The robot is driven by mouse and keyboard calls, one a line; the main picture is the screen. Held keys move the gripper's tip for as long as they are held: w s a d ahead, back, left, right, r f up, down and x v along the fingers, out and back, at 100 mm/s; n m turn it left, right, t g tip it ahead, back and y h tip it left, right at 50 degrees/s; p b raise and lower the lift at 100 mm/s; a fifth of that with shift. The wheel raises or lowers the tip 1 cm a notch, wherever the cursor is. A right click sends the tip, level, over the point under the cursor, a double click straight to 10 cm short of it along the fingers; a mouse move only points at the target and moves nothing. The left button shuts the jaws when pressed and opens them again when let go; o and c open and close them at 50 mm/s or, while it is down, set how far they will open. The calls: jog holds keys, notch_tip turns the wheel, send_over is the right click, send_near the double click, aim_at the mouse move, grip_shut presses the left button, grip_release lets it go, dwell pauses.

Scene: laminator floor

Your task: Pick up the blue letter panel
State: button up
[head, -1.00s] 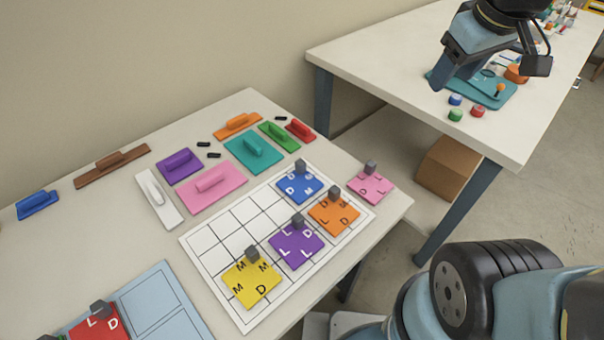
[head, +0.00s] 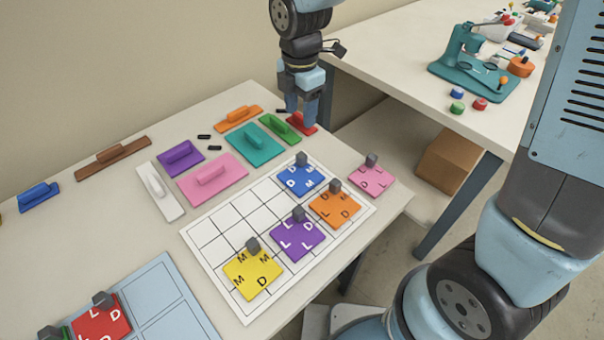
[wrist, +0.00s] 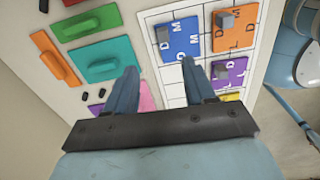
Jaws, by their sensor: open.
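The blue letter panel (head: 299,180) is a flat blue square with white letters and a grey block knob. It lies on the white gridded board (head: 203,230), near its far end. In the wrist view the blue panel (wrist: 180,40) is beyond my fingertips, ahead of the right finger. My gripper (head: 301,122) is above the far end of the table, near the red and green handled pieces, apart from the panel. In the wrist view my gripper (wrist: 163,82) has its two fingers spread with nothing between them.
Orange (head: 334,208), purple (head: 297,240) and yellow (head: 253,275) letter panels share the board. A pink letter panel (head: 370,180) lies beside it at the table edge. Handled pieces such as the teal one (head: 253,147) lie behind. A second table (head: 400,75) stands at the back right.

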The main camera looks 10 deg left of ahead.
send_over(301, 155)
jog(key=shift+n, duration=0.3)
jog(key=f, duration=0.9)
jog(key=shift+w+a+f, duration=0.1)
jog(key=shift+w+a, duration=0.05)
jog(key=shift+a, duration=0.25)
jog(key=shift+d+f, duration=0.2)
jog(key=shift+f, duration=1.15)
jog(key=shift+d+f, duration=0.2)
jog(key=shift+f, duration=1.1)
jog(key=shift+c, duration=0.2)
grip_shut()
